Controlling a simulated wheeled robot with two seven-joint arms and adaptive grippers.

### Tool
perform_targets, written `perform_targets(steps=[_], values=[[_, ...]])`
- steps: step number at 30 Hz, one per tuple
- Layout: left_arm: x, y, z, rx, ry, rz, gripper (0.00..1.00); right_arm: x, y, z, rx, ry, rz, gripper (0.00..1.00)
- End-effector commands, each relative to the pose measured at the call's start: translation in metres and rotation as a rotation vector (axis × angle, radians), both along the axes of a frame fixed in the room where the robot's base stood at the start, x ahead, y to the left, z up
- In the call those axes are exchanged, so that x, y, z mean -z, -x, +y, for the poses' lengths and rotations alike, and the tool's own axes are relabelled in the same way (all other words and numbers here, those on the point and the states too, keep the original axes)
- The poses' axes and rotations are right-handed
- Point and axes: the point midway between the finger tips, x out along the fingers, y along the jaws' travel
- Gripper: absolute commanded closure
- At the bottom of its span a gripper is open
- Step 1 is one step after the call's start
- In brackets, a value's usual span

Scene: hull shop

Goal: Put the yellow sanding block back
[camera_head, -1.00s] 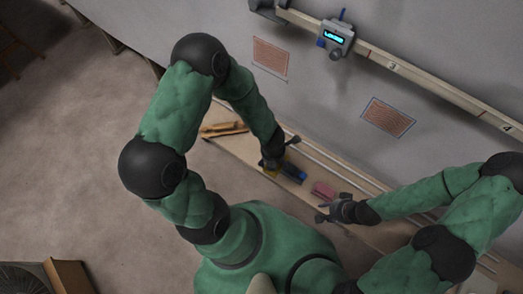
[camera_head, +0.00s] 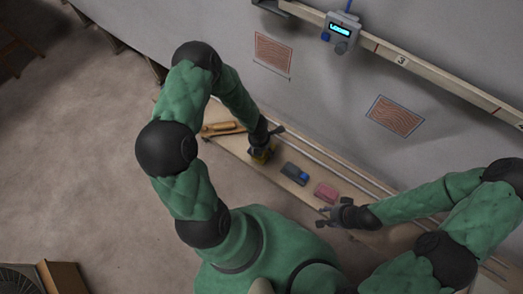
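The yellow sanding block (camera_head: 261,158) is at the fingers of my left gripper (camera_head: 261,150), over the left part of the wooden shelf. The gripper and wrist partly cover the block, and I cannot tell whether it touches the shelf. A blue sanding block (camera_head: 295,173) lies on the shelf to the right, apart from the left gripper. A red-pink block (camera_head: 326,191) lies further right. My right gripper (camera_head: 328,213) is beside the red-pink block, at the front edge of the shelf, with fingers spread and nothing between them.
The shelf (camera_head: 226,147) runs along the grey wall, with an orange-brown tool (camera_head: 221,128) at its left end. A rail above carries a small device with a lit display (camera_head: 341,30). Shelf space between the yellow and blue blocks is clear.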

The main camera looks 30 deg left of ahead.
Motion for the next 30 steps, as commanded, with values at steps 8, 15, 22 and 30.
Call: perform_targets(steps=[8,15,22,30], values=[[0.0113,-0.0004,0.0,0.0,-0.001,-0.001,0.5,0.0062,0.0001,0.0,0.0,0.0,0.0,0.6],[0.0134,0.0,-0.0001,0.0,0.0,-0.001,0.01,0.0077,0.0002,0.0,0.0,0.0,0.0,0.6],[0.0132,0.0001,-0.0002,0.0,0.0,0.0,0.0,0.0075,0.0002,0.0001,0.0,0.0,0.0,0.6],[0.0063,0.0002,0.0,0.0,-0.001,-0.001,0.0,0.0032,0.0002,0.0001,0.0,0.0,0.001,0.6]])
